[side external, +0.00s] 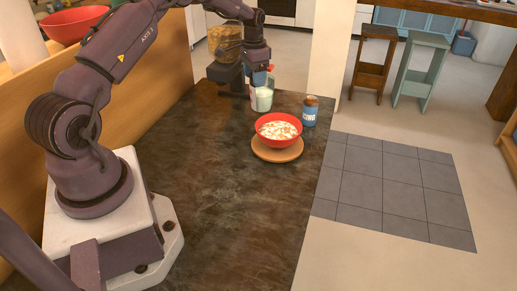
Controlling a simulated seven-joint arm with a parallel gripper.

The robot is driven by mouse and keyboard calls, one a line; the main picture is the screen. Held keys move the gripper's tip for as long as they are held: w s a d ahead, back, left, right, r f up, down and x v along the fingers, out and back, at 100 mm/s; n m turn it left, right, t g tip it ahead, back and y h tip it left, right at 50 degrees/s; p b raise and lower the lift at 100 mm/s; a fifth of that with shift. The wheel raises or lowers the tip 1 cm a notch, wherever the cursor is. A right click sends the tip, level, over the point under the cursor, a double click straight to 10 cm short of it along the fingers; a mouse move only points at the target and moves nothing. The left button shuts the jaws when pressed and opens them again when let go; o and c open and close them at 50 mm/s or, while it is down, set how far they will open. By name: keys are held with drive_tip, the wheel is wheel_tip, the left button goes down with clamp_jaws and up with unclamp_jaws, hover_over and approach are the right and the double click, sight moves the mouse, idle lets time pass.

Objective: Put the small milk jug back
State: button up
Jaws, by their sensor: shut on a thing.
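The small milk jug (263,101), pale and whitish, is near the far edge of the dark counter. My gripper (260,83) points down at the top of the jug and is shut on it. The fingertips are small and partly lost against the things behind, and I cannot tell whether the jug's base touches the counter.
A red bowl of cereal (278,131) sits on a round wooden board (277,154). A blue bottle with a brown cap (310,112) stands right of the jug. A cereal dispenser (225,42) stands behind left. The near counter (220,205) is clear.

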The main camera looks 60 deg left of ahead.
drive_tip(key=s+d+r+m, duration=0.3)
drive_tip(key=d, duration=0.5)
drive_tip(key=s+d+r+m, duration=0.2)
drive_tip(key=s+d+r, duration=0.15)
drive_tip(key=d, duration=0.45)
drive_tip(key=s+d+f+m, duration=0.3)
drive_tip(key=s+d+f, duration=0.1)
drive_tip(key=s, duration=0.3)
drive_tip(key=shift+w+a+f, duration=0.1)
drive_tip(key=shift+w+f, duration=0.05)
drive_tip(key=shift+f, duration=1.9)
drive_tip(key=shift+w+a+f, duration=0.1)
drive_tip(key=shift+f, duration=1.9)
drive_tip(key=o, duration=1.2)
drive_tip(key=shift+f, duration=0.15)
